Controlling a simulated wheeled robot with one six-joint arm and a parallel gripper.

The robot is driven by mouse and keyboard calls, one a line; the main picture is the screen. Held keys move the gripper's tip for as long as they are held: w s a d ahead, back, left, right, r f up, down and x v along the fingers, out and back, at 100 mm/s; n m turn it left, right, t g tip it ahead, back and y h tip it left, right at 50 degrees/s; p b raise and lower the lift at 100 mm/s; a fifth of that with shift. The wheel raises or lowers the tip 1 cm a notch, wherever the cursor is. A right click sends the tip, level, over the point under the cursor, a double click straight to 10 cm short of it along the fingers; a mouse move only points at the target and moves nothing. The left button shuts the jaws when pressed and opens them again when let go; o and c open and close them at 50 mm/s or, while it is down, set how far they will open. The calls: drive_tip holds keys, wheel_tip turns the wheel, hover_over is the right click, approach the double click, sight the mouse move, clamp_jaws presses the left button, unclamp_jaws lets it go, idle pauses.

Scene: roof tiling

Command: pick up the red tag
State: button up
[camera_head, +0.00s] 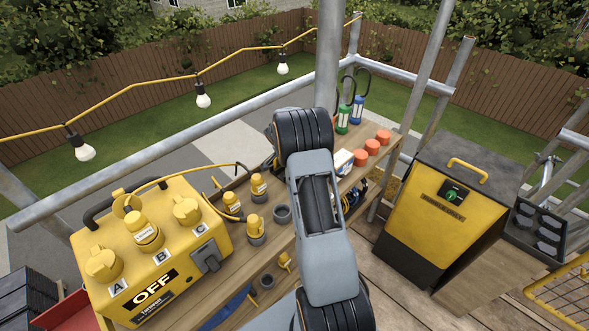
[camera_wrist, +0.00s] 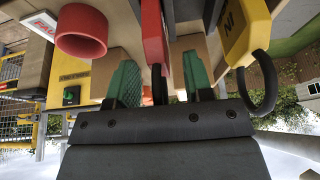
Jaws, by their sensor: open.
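In the wrist view the red tag (camera_wrist: 152,32) hangs near the top middle, with a dark loop below it in the picture. My gripper (camera_wrist: 161,78) is open, its two green-padded fingers on either side of the loop and the tag's lower end. I cannot tell whether either finger touches it. A yellow tag (camera_wrist: 243,32) with a black loop is just right of the right finger. In the head view my arm hides my gripper, and I cannot make out the red tag.
A red-orange cup (camera_wrist: 82,32) is close to the left finger. The wooden bench (camera_head: 268,242) bears a yellow OFF box (camera_head: 180,277), yellow plugs and several red-orange cups (camera_head: 371,147). Green (camera_head: 343,119) and blue (camera_head: 357,109) bottle-like items stand behind. A yellow-black cabinet (camera_head: 437,215) stands right.

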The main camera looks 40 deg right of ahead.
drive_tip(key=shift+c, duration=0.4)
clamp_jaws()
drive_tip(key=shift+r, duration=0.1)
wheel_tip(320, 180, up, 18)
drive_tip(key=b, duration=0.2)
idle(0.6)
